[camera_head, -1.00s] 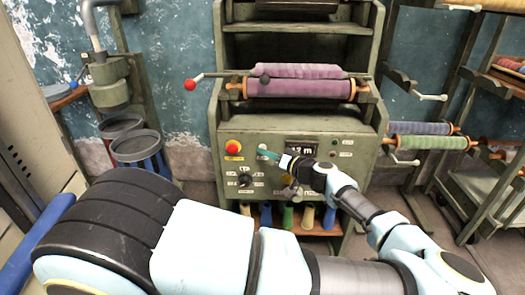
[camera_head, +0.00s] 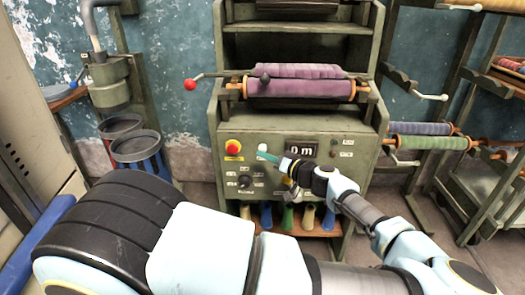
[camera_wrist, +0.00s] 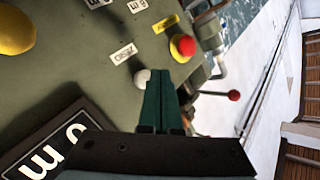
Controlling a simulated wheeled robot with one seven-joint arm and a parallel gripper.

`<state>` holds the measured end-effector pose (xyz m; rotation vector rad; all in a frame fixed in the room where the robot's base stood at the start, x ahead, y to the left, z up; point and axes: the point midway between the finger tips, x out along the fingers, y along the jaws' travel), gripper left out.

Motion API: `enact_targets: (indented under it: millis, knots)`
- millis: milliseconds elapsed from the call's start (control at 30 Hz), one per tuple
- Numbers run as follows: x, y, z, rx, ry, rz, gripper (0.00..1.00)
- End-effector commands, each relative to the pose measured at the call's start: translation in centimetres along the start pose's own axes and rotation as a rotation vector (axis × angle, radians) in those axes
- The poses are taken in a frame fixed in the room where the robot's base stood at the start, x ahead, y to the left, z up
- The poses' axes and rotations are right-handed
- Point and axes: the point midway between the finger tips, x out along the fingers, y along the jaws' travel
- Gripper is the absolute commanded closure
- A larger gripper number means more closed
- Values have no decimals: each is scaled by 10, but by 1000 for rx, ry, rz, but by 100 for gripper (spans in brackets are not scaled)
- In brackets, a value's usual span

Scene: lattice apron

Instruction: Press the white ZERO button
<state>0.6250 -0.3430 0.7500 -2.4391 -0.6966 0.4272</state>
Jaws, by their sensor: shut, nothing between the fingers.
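The white ZERO button (camera_head: 263,147) is on the front panel of the green machine (camera_head: 205,168), between the red button and the display. In the wrist view the white button (camera_wrist: 142,77) shows as a small round knob by its tilted label (camera_wrist: 123,54). My gripper (camera_head: 261,153) has its teal fingers shut, with nothing between them. In the wrist view the fingertips (camera_wrist: 160,76) are right beside the button and overlap its edge. I cannot tell whether they touch it. The display (camera_head: 301,149) reads "0 m".
A red button (camera_head: 233,147) on a yellow plate sits left of the white one, with a dark knob (camera_head: 245,181) below. A purple roll (camera_head: 300,88) with a red-tipped crank (camera_head: 190,85) is above the panel. A rack of rolls stands at right.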

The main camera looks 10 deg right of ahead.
Motion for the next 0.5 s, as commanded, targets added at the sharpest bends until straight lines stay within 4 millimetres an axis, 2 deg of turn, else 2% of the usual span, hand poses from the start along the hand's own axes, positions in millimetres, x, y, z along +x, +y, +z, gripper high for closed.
enact_targets:
  millis: [267, 500]
  knots:
    - [-2, -1, 1, 0, 0, 1, 100]
    - [-17, -11, 12, 1, 1, 2, 100]
